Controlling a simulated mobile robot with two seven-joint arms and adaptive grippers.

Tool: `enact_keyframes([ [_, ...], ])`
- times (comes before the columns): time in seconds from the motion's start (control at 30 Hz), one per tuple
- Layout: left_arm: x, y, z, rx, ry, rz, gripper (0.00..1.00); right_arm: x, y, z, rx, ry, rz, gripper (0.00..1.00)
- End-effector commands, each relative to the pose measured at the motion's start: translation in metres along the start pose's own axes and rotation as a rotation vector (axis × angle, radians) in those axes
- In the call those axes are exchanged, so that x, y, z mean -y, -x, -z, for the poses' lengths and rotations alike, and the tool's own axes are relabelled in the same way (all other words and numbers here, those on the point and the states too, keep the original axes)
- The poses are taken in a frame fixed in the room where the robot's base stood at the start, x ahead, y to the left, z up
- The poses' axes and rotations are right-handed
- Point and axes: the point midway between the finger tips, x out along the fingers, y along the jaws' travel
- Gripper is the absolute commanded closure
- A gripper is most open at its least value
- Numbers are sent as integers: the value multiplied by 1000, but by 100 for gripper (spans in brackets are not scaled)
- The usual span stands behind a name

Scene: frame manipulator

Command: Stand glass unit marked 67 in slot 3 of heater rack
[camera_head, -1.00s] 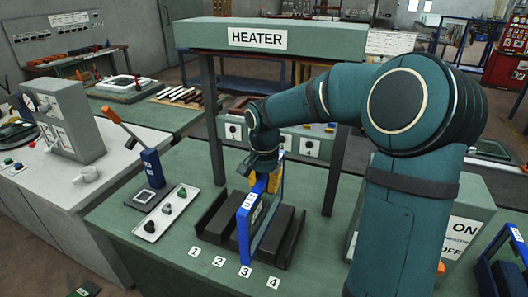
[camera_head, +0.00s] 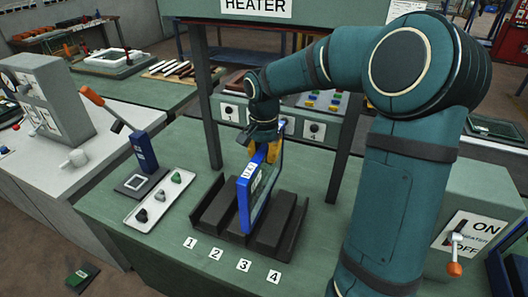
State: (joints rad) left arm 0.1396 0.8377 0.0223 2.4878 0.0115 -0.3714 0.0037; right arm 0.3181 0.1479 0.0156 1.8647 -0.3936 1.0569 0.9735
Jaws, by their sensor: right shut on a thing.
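The blue-framed glass unit (camera_head: 245,208) stands upright, edge toward me, at the heater rack (camera_head: 217,212). A white label on its near edge is too small to read surely. Its near lower corner is roughly in line with the number 3 tag (camera_head: 243,265). I cannot tell whether its bottom rests in a slot or hangs just above. My right gripper (camera_head: 267,145) is shut on the unit's upper part, with the fingertips partly hidden behind the frame. My left gripper is not in view.
The heater hood (camera_head: 320,12) stands over the rack on dark posts (camera_head: 207,100). A tray of knobs (camera_head: 153,205) and an orange-handled lever device (camera_head: 143,150) are at the left. An ON/OFF switch box (camera_head: 470,200) is at the right.

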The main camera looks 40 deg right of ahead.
Motion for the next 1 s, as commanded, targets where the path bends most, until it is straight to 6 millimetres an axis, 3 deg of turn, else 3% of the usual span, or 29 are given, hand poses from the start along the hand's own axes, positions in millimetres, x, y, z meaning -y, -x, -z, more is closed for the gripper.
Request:
enact_keyframes([
  [1.0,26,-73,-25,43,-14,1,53,1,-98,0,-2,0,2,100],
])
